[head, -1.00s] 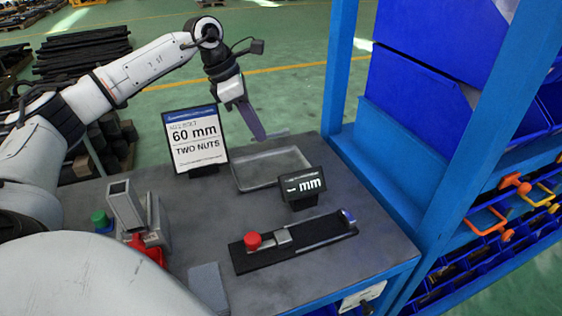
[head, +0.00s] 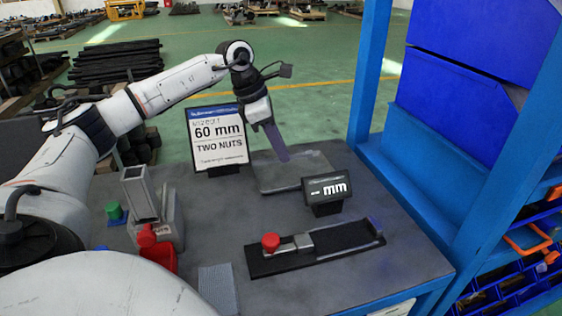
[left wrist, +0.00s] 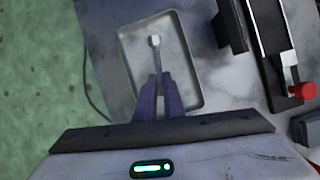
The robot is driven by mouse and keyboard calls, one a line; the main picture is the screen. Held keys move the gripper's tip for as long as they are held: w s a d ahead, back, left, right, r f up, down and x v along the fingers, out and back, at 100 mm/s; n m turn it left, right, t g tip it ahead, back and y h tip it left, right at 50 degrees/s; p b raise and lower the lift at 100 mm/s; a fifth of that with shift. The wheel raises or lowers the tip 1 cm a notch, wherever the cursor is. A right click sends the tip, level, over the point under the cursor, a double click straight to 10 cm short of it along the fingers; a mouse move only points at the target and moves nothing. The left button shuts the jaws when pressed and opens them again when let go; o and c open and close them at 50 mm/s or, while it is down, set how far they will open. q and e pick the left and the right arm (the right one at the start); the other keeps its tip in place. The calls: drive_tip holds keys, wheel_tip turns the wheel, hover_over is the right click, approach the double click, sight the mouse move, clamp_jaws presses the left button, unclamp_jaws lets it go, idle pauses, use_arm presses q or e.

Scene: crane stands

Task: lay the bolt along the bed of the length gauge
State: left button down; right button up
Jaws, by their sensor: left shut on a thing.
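My left gripper (head: 284,157) points down over the shallow grey tray (head: 262,187). In the left wrist view its purple fingers (left wrist: 158,88) are shut on the bolt (left wrist: 155,54), whose pale head and thin shank stick out past the fingertips, over the tray floor. I cannot tell whether the bolt touches the tray. The bolt cannot be made out in the head view. The length gauge (head: 345,237) lies nearer on the table, with a dark bed, a grey slider block and a red knob (head: 270,242). My right gripper is not in view.
A sign (head: 219,137) reading 60 mm, two nuts, stands left of the tray. A small display (head: 327,190) marked mm stands between tray and gauge. A grey fixture (head: 140,195) and red part (head: 158,252) are at left. A blue rack (head: 420,150) bounds the right.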

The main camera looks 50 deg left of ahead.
use_arm(q)
drive_tip(key=shift+f+b, duration=1.05)
drive_tip(key=shift+f, duration=0.8)
drive_tip(key=c, duration=1.9)
unclamp_jaws()
drive_tip(key=shift+o, duration=0.2)
